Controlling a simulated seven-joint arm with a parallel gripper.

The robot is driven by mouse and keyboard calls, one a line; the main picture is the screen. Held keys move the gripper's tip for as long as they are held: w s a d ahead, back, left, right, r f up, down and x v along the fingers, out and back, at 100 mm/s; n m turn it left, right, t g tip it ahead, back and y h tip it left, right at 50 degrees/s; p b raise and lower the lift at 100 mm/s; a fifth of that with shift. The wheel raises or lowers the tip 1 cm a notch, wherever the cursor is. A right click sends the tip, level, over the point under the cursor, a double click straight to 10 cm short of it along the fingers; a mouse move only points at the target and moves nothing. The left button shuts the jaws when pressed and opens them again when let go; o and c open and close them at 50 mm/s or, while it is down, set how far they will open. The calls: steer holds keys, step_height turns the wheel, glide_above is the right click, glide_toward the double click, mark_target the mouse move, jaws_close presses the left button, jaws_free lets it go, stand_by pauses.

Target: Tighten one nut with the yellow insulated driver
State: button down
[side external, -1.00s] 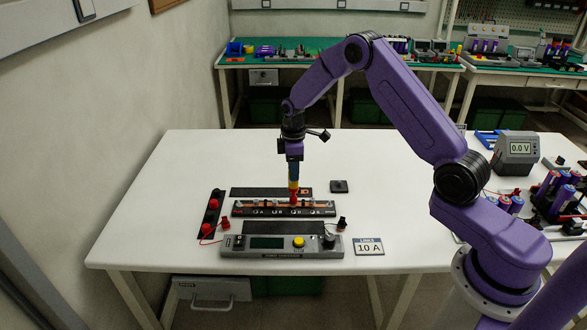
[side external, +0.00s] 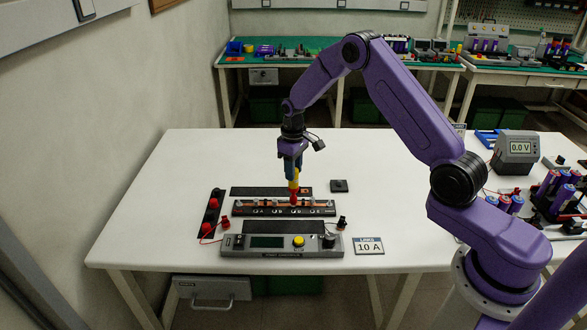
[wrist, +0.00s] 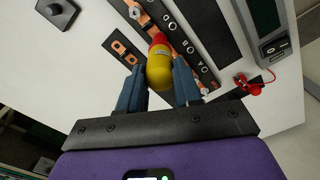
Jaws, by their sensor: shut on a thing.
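My gripper (side external: 293,168) points down over the busbar rail and is shut on the yellow insulated driver (side external: 293,184). In the wrist view the driver (wrist: 160,68) sits between my two blue-grey fingers (wrist: 160,90), its red end toward the rail. The driver stands about upright, its red tip at the busbar rail (side external: 250,211), right of the rail's middle. Copper bars (wrist: 146,14) and several round fittings show along the rail in the wrist view. The driver hides the nut under its tip, so I cannot tell how it is seated.
A grey tester with a dark display (side external: 267,242) and yellow button stands in front of the rail. Red plugs on a black strip (side external: 211,215) lie to the left. A "10 A" card (side external: 368,246) lies front right. A small black block (side external: 339,186) sits behind.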

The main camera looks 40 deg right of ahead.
steer(key=m, duration=0.4)
steer(key=shift+m, duration=0.8)
steer(key=m, duration=0.3)
steer(key=shift+f, duration=0.1)
steer(key=m, duration=0.3)
steer(key=shift+m, duration=0.6)
steer(key=m, duration=0.5)
